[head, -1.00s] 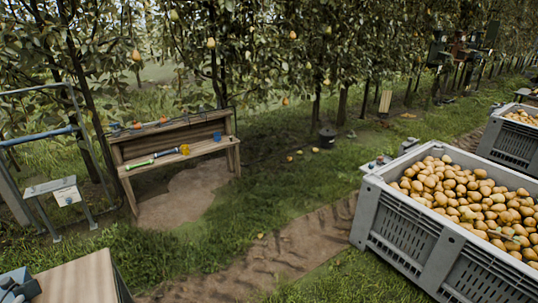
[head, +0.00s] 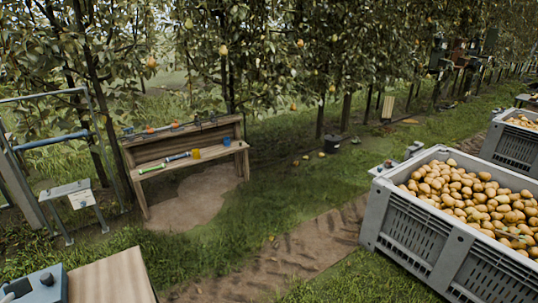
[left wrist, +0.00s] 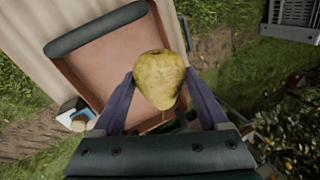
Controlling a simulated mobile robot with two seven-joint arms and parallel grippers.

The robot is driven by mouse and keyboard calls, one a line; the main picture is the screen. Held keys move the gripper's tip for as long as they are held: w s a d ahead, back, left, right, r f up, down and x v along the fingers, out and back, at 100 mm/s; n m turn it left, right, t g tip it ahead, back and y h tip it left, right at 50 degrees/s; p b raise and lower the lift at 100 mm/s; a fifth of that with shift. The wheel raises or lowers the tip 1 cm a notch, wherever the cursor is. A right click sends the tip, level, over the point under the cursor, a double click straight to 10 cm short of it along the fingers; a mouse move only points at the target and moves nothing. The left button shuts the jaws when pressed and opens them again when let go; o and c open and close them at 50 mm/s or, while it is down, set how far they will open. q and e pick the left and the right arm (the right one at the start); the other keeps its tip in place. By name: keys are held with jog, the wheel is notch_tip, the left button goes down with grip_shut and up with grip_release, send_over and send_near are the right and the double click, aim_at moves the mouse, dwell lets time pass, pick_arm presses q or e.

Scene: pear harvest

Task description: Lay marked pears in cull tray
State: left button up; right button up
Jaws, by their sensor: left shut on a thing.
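My left gripper (left wrist: 160,92) shows in the left wrist view, its two fingers shut on a yellow-green pear (left wrist: 159,76). The pear has faint brownish speckling; I cannot make out a clear mark. Below it is a tray (left wrist: 98,66) with a reddish-brown floor and a dark padded rim. From this angle the pear overlaps the tray's right part, and I cannot tell its height above the floor. The visible tray floor is bare. The gripper hides the tray's near end. My right gripper is in neither view.
A pale wooden table (head: 112,276) is at the lower left, with a blue-grey device (head: 38,285) beside it. A wooden bench (head: 190,165) with tools stands ahead. A grey bin (head: 410,225) full of pears is at the right. Grass and a dirt track lie between.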

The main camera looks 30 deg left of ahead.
pick_arm(q)
jog(key=shift+f, duration=0.1)
dwell(0.5)
jog(key=shift+f+b, duration=6.55)
jog(key=shift+f, duration=0.25)
jog(key=shift+f+b, duration=2.35)
jog(key=shift+f, duration=0.15)
jog(key=o, duration=1.4)
